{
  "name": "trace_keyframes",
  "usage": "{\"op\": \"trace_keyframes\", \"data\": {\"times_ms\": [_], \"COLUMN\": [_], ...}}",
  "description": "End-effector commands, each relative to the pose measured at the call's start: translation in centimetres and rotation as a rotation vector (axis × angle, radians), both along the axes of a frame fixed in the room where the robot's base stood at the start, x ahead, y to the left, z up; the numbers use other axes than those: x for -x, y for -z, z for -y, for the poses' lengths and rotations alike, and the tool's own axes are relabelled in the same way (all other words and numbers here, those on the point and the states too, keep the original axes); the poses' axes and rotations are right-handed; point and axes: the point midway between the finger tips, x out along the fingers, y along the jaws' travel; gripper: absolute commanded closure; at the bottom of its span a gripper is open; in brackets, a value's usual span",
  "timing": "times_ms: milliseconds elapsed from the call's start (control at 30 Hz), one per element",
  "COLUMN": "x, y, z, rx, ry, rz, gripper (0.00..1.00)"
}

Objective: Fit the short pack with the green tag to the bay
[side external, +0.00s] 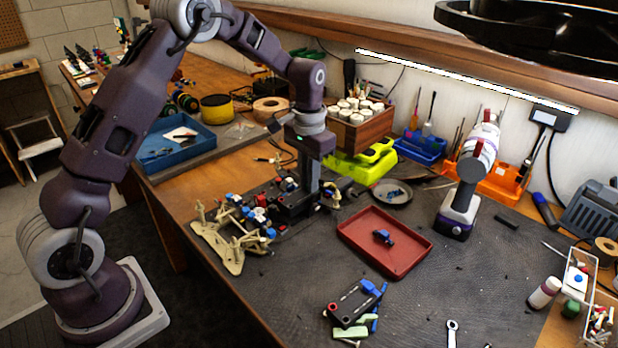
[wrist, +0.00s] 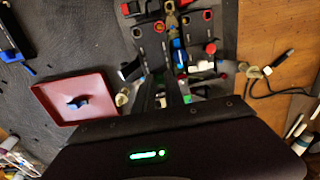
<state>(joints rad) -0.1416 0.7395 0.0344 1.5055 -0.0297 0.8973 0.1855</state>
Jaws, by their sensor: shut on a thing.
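The car chassis (side external: 232,238), tan with dark, blue and red parts, sits on the bench mat near its left edge. It also fills the top middle of the wrist view (wrist: 175,35). My gripper (side external: 300,205) points down over the chassis's right end. In the wrist view my gripper (wrist: 172,98) is shut on a dark pack (wrist: 187,88), mostly hidden between the fingers. A small green spot shows by the fingertips, matching a green tag. The bay is hidden under the gripper, and I cannot tell whether the pack is seated.
A red tray (side external: 385,262) with a small blue and black part stands right of the chassis. A black block (side external: 352,303) with blue and pale green pieces lies in front. A drill (side external: 470,180) stands behind the tray.

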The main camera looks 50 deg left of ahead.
Motion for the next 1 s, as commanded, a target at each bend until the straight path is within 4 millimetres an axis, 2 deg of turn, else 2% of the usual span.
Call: {"op": "trace_keyframes", "data": {"times_ms": [867,900,1000], "x": [0.0,0.0,0.0], "y": [2.2,2.2,2.2], "z": [0.0,0.0,0.0], "rx": [0.0,0.0,0.0], "ry": [0.0,0.0,0.0], "rz": [-0.001,0.0,0.0], "gripper": [1.0,0.8,0.6]}}
